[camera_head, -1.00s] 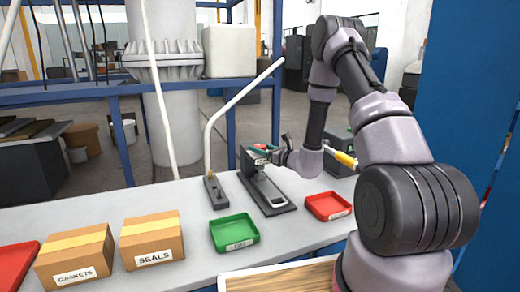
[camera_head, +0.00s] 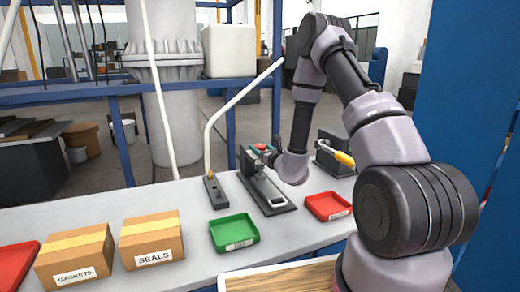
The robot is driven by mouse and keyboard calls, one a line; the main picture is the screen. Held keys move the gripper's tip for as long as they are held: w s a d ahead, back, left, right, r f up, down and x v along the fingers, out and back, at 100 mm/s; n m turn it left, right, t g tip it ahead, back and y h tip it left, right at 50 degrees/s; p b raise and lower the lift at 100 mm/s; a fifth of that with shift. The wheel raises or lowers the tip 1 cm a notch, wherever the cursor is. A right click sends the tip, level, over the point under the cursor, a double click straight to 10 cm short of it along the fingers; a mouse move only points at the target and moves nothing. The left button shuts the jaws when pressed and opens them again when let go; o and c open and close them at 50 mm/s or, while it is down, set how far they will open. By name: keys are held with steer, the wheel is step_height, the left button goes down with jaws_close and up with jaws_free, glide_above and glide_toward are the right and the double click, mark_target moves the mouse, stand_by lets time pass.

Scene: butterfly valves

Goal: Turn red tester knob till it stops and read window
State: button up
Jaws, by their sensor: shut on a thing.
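The tester (camera_head: 268,192) is a dark upright stand on a flat base at the middle of the bench. Its red knob (camera_head: 261,146) shows at the top, partly covered by my gripper. My gripper (camera_head: 264,150) is at the top of the tester, shut on the red knob; the fingers are small and partly hidden. The tester's window cannot be made out in this view.
A green tray (camera_head: 234,232) stands in front of the tester and a red tray (camera_head: 327,206) to its right. Boxes marked SEALS (camera_head: 153,240) and GASKETS (camera_head: 76,257) are at left.

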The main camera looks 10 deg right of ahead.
steer(key=o, duration=1.4)
steer(key=shift+c, duration=0.2)
steer(key=v, duration=1.1)
steer(key=shift+w, duration=0.1)
